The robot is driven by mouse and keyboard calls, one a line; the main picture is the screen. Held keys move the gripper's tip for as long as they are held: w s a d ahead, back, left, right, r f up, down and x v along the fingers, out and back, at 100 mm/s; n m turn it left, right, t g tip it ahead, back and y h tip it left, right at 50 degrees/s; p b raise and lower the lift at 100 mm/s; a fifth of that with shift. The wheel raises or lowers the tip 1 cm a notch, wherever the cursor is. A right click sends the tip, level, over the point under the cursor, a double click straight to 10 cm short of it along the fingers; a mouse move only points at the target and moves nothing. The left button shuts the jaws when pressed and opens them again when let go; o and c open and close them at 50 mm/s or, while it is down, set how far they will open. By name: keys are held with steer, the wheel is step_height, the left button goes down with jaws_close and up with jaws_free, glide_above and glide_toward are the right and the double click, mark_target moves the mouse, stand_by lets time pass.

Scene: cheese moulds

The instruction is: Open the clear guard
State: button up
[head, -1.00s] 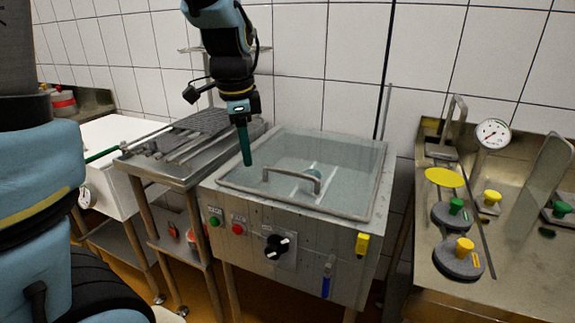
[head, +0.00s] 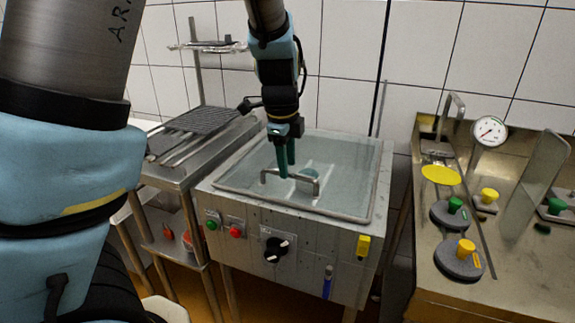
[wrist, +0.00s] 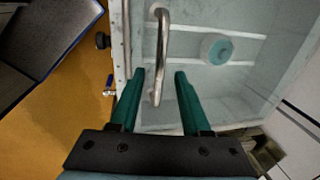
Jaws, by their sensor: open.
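The clear guard (head: 335,155) lies shut as a flat framed lid over the steel box in the head view. Its grey bar handle (head: 311,178) stands up near the front edge. My gripper (head: 287,172) is open above the guard at the handle, its green fingers pointing down. In the wrist view the fingers (wrist: 160,74) are spread, with the handle (wrist: 161,50) running between and ahead of them. The fingers do not visibly close on it. A teal round piece (wrist: 216,49) shows beneath the clear guard.
The box front (head: 285,240) carries a green button, a red button (head: 235,232), a black knob (head: 276,249) and a yellow part (head: 363,245). A rack table (head: 190,150) stands left; a steel bench (head: 470,290) with weights and a gauge stands right.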

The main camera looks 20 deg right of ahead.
steer(key=shift+w+f, duration=0.15)
steer(key=shift+f, duration=0.6)
steer(key=shift+c, duration=0.3)
jaws_close()
stand_by(0.6)
